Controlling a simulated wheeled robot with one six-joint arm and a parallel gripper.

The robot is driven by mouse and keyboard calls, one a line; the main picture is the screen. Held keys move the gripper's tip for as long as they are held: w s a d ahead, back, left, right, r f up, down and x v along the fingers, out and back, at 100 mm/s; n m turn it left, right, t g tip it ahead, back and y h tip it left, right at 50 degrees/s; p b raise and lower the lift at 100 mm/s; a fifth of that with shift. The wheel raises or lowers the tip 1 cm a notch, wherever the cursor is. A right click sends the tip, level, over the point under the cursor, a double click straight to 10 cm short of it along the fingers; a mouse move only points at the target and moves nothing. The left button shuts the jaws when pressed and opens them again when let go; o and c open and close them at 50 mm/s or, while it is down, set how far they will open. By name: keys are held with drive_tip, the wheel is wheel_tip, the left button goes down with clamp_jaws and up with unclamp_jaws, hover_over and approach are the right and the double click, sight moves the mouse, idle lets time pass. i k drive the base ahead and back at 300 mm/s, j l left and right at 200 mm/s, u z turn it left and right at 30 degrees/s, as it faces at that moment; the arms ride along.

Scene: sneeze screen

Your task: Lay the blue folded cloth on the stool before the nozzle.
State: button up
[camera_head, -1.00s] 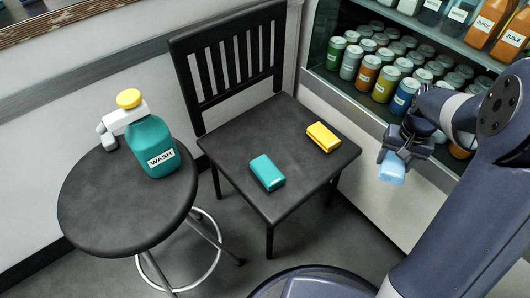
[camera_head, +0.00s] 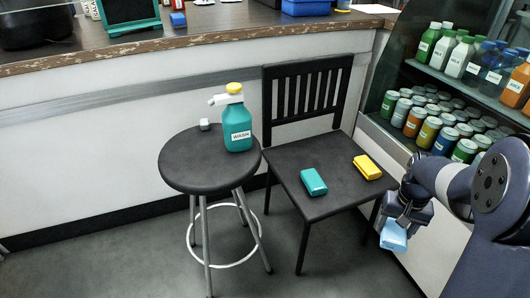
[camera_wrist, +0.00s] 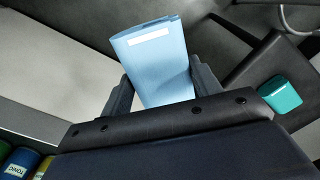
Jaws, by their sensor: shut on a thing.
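The light blue folded cloth (camera_head: 394,236) is held in my gripper (camera_head: 403,222) at the right of the head view, in the air beside the chair's front right. In the wrist view the cloth (camera_wrist: 155,60) stands between the two fingers of my gripper (camera_wrist: 158,92), which are shut on it. The round black stool (camera_head: 205,175) stands left of the chair. On its back right stands a teal WASH bottle (camera_head: 238,130) with a yellow cap. Its white nozzle (camera_head: 222,99) points left.
A black chair (camera_head: 325,160) stands between stool and gripper, bearing a teal folded cloth (camera_head: 313,182) and a yellow one (camera_head: 367,167). A drinks fridge (camera_head: 385,75) stands at the right. A wooden counter (camera_head: 190,42) runs behind. Grey floor is free in front.

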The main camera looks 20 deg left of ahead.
sight(191, 153)
drive_tip(key=u, duration=1.6)
